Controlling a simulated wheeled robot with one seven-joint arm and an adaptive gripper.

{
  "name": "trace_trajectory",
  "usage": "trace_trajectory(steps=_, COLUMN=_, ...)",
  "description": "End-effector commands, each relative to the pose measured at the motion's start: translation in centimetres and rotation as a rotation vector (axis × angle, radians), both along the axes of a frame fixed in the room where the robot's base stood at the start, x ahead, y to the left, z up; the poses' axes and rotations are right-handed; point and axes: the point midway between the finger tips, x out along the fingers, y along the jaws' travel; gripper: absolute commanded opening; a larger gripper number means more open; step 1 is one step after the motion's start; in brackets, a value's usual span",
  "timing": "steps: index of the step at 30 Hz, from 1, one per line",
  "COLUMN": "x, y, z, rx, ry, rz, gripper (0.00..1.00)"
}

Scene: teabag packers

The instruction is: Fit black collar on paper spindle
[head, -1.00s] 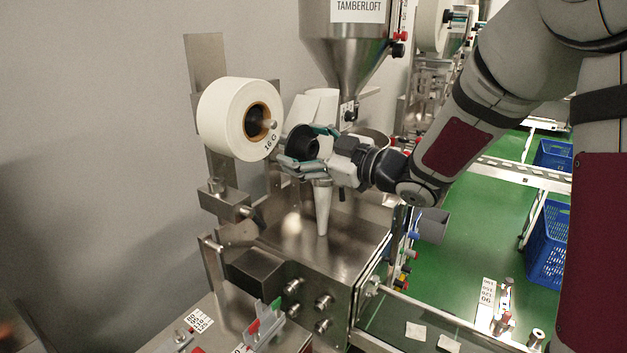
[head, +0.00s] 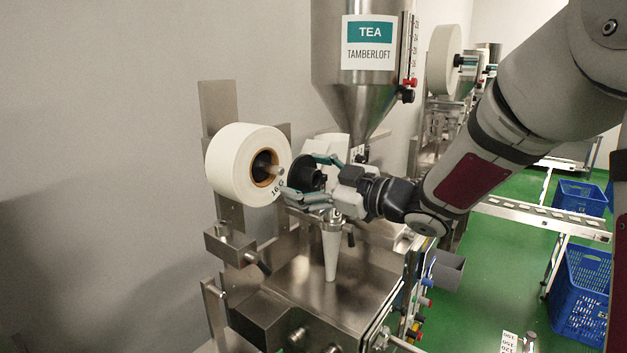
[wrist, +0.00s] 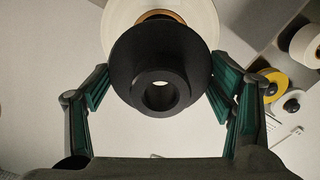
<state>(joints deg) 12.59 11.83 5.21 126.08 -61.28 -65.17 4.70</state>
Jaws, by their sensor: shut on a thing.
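My gripper (head: 312,178) is shut on the black collar (head: 301,175) and holds it just right of the paper roll. In the wrist view the collar (wrist: 160,72) is a black flanged disc with a round bore, between the green finger pads of my gripper (wrist: 160,90). The white paper roll (head: 236,163) has a brown core. The spindle (head: 277,171) shows as a short metal end sticking out of the core, apart from the collar in the head view. In the wrist view the collar hides most of the roll (wrist: 118,14), and the spindle is hidden.
A tea hopper (head: 350,95) rises behind my gripper. A pale cone-shaped tube (head: 331,250) stands below it over the steel machine top (head: 300,285). A steel bracket (head: 232,245) sits below the roll. Blue crates (head: 580,285) stand on the green floor at right.

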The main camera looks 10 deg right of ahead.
Motion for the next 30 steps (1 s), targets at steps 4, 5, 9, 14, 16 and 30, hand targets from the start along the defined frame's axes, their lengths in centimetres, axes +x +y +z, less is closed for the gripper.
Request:
trace_trajectory(steps=4, x=1.1, y=1.0, z=-0.1, rx=0.001, ry=0.0, rz=0.001, gripper=0.46)
trace_trajectory(steps=5, x=1.3, y=1.2, z=-0.1, rx=0.001, ry=-0.001, rz=0.001, gripper=0.46)
trace_trajectory(steps=9, x=2.0, y=2.0, z=-0.1, rx=0.001, ry=-0.001, rz=0.001, gripper=0.46)
trace_trajectory(steps=14, x=2.5, y=2.6, z=0.0, rx=0.001, ry=0.0, rz=0.001, gripper=0.46)
trace_trajectory(steps=16, x=2.7, y=2.7, z=0.0, rx=0.001, ry=0.0, rz=0.001, gripper=0.46)
trace_trajectory(steps=30, x=2.8, y=2.8, z=0.0, rx=0.001, ry=0.0, rz=-0.001, gripper=0.46)
